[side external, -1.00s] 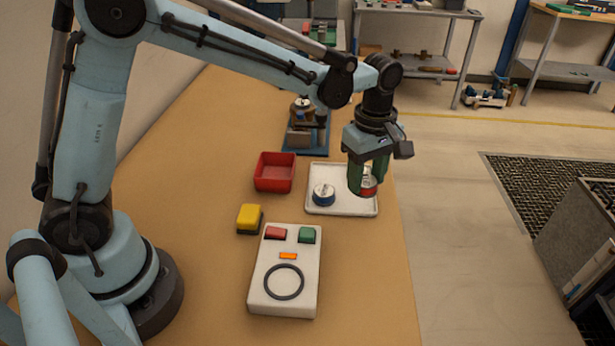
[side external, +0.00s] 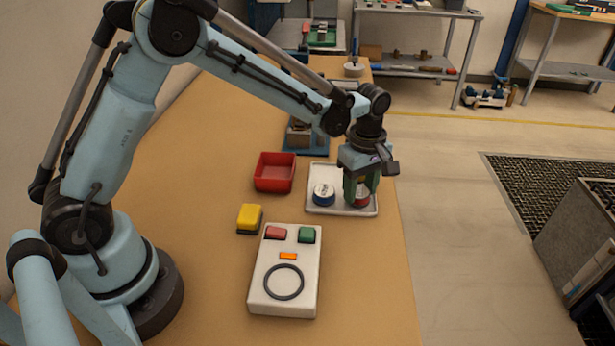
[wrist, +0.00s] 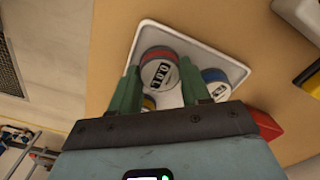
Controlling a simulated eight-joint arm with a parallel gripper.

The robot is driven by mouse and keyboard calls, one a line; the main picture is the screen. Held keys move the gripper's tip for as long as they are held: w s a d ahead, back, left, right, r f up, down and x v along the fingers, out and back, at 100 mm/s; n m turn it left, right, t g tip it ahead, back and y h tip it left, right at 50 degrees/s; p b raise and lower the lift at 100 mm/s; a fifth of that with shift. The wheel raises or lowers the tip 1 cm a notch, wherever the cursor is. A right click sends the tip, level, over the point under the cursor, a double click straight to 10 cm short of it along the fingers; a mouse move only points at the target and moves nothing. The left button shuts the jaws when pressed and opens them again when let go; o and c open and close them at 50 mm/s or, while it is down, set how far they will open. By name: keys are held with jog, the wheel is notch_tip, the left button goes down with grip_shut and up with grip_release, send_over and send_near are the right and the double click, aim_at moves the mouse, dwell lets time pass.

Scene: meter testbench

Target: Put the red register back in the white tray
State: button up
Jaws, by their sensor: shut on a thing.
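The red register (side external: 362,200) is a short round can with a red side and a pale, marked face. It is at the right part of the white tray (side external: 335,211), low at the tray floor; whether it touches the floor is hard to tell. My gripper (side external: 359,194) points down with its green fingers shut on it. In the wrist view the red register (wrist: 160,72) shows between the fingertips (wrist: 162,88). A blue register (side external: 323,193) stands in the left part of the tray, apart from the red one; it also shows in the wrist view (wrist: 215,82).
A red bin (side external: 274,172) stands left of the tray. A yellow-topped block (side external: 249,218) and a white box (side external: 284,270) with red and green buttons and a black ring are nearer. A blue-based fixture (side external: 305,140) stands behind. The bench edge lies just right of the tray.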

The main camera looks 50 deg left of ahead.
aim_at(360, 191)
jog(key=shift+f, duration=0.15)
jog(key=o, duration=1.2)
jog(key=shift+c, duration=0.2)
jog(key=shift+r, duration=0.2)
notch_tip(360, 191, up, 11)
jog(key=s+a+m+t, duration=0.3)
jog(key=s+m, duration=0.5)
jog(key=s+a+r+m+t, duration=0.1)
jog(key=s+a+m+t, duration=0.3)
jog(key=s+m, duration=0.3)
jog(key=shift+s+a+r+m, duration=0.2)
jog(key=shift+s+a+m, duration=0.15)
jog(key=shift+s, duration=0.25)
